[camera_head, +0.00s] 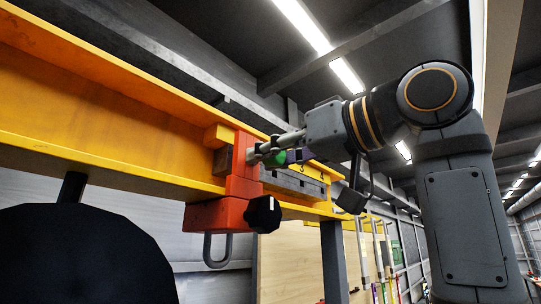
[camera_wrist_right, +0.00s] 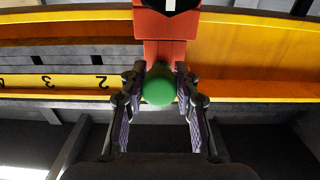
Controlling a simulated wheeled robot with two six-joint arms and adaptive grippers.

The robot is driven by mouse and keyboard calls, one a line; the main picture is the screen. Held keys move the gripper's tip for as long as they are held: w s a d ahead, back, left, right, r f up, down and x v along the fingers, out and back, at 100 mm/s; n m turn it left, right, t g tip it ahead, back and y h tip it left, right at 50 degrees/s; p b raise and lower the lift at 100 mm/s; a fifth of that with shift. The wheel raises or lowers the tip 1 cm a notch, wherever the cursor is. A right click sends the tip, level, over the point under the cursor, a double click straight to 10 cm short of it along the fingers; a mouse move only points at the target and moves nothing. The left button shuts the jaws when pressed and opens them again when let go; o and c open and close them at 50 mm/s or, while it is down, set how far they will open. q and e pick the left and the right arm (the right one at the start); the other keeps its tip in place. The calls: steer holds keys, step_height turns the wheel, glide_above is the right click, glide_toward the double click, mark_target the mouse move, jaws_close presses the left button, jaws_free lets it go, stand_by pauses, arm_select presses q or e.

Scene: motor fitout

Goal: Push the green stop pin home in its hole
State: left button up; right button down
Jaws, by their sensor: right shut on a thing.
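The green stop pin (camera_wrist_right: 159,85) shows as a round green head in the right wrist view, between the fingers of my right gripper (camera_wrist_right: 160,95). In the head view the green pin (camera_head: 279,158) shows just below the fingers of my right gripper (camera_head: 262,151). The gripper is shut on the pin, beside the red clamp (camera_head: 243,165) on the yellow beam. The red clamp is directly behind the pin in the right wrist view (camera_wrist_right: 165,30). The pin's hole and how deep the pin sits are hidden. My left gripper is not in view.
The yellow beam (camera_head: 110,100) runs across the head view. A black knob (camera_head: 263,214) and a grey hook (camera_head: 217,250) are on the clamp's lower part. A yellow strip numbered 2 and 3 (camera_wrist_right: 70,82) lies left of the pin in the wrist view.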

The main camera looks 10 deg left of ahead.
steer(key=shift+d, duration=0.15)
steer(key=shift+b+v, duration=0.55)
steer(key=shift+v, duration=2.5)
steer(key=b+v, duration=0.1)
steer(key=v, duration=0.2)
steer(key=shift+s+d, duration=0.15)
steer(key=shift+d, duration=0.15)
steer(key=shift+a, duration=0.15)
